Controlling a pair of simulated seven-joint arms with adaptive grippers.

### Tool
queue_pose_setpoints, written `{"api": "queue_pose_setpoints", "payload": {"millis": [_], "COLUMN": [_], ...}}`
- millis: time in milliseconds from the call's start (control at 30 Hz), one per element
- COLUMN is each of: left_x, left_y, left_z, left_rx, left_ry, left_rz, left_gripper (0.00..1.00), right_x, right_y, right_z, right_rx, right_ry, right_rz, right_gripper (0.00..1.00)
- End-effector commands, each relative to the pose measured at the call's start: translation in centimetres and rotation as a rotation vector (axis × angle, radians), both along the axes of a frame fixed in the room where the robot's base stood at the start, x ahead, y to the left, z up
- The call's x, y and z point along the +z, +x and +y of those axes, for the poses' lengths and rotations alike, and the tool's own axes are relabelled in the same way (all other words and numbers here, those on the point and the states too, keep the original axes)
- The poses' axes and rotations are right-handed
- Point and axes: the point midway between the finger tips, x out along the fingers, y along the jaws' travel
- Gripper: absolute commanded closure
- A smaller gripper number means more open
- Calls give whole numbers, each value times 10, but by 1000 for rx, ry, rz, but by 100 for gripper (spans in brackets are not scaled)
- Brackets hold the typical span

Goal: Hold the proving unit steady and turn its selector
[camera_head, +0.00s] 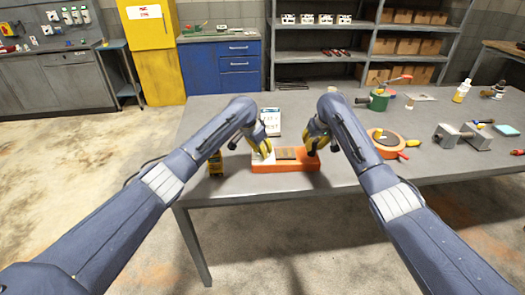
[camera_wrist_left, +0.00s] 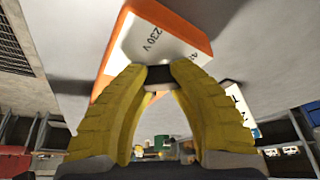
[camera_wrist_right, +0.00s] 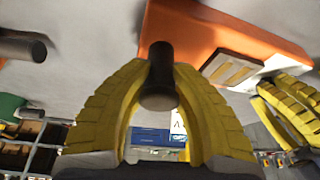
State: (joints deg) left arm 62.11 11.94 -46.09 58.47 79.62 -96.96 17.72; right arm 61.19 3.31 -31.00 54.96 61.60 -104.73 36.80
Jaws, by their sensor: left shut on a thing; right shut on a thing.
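The orange proving unit (camera_head: 285,167) lies near the table's front edge. Its white face marked "230 V" shows in the left wrist view (camera_wrist_left: 165,45), and its orange body in the right wrist view (camera_wrist_right: 200,30). My left gripper (camera_head: 265,152) is at the unit's left part; its yellow fingers are closed on a small dark piece (camera_wrist_left: 158,75) at the white face. The fingers partly hide the knob.
To the right are an orange reel (camera_head: 386,146), a grey vice-like block (camera_head: 450,135) and a green item (camera_head: 378,101). The back middle of the table is mostly clear.

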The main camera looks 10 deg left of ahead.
Motion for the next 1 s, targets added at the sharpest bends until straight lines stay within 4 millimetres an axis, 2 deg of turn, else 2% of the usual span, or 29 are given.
{"api": "queue_pose_setpoints", "payload": {"millis": [367,1000], "left_x": [1,1], "left_y": [1,2], "left_z": [1,-2], "left_rx": [-95,-548], "left_ry": [2,7], "left_rz": [1,1], "left_gripper": [100,100], "right_x": [-1,-2], "right_y": [0,-1], "right_z": [-1,-1], "right_rx": [0,0], "right_ry": [-2,-2], "right_rz": [2,2], "right_gripper": [100,100]}}
